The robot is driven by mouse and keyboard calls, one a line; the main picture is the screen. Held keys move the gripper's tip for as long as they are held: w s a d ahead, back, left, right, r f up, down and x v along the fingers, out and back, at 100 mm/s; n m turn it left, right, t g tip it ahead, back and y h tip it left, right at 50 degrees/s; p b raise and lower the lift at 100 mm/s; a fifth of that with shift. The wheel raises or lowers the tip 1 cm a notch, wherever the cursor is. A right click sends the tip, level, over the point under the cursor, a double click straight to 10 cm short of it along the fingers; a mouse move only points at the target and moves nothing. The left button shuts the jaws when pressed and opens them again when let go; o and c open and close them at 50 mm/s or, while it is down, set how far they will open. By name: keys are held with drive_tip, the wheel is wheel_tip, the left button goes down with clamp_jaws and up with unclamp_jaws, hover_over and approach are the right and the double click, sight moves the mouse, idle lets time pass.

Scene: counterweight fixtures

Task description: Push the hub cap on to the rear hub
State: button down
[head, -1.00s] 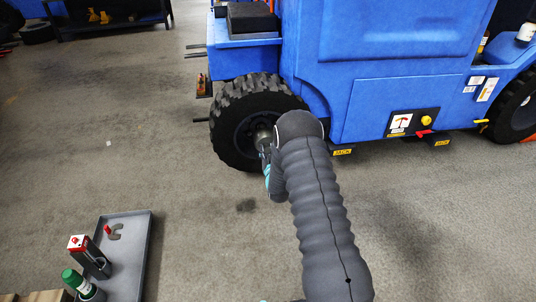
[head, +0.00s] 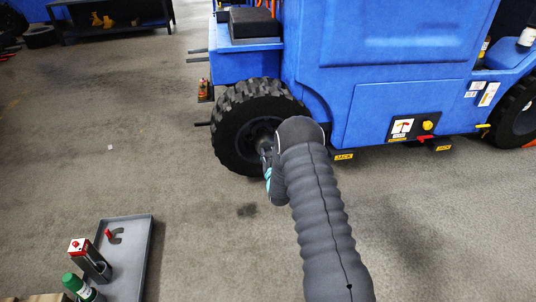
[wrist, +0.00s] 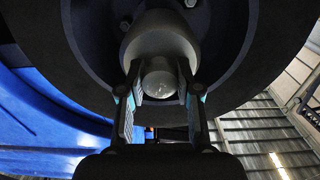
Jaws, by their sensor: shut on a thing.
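The rear hub (head: 262,130) is the dark centre of the big black rear wheel (head: 232,112) on the blue vehicle. My gripper (head: 266,158) is at this hub, partly hidden by my arm. In the wrist view my gripper (wrist: 159,73) is shut on the hub cap (wrist: 158,86), a rounded grey piece between the two fingers. The cap is in line with the grey conical hub (wrist: 160,38) behind it. I cannot tell whether the cap is fully seated or still has a gap.
The blue vehicle body (head: 390,70) rises close behind and right of the wheel. A grey tray (head: 130,260) with a red-topped block (head: 90,262) and a green-capped bottle (head: 78,286) is at the lower left. The floor between tray and wheel is clear.

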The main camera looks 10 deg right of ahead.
sight(267, 146)
drive_tip(key=shift+w, duration=0.15)
idle(0.3)
drive_tip(key=shift+w, duration=1.85)
drive_tip(key=shift+w, duration=0.2)
drive_tip(key=shift+w, duration=1.1)
drive_tip(key=c, duration=0.7)
unclamp_jaws()
drive_tip(key=shift+s, duration=0.1)
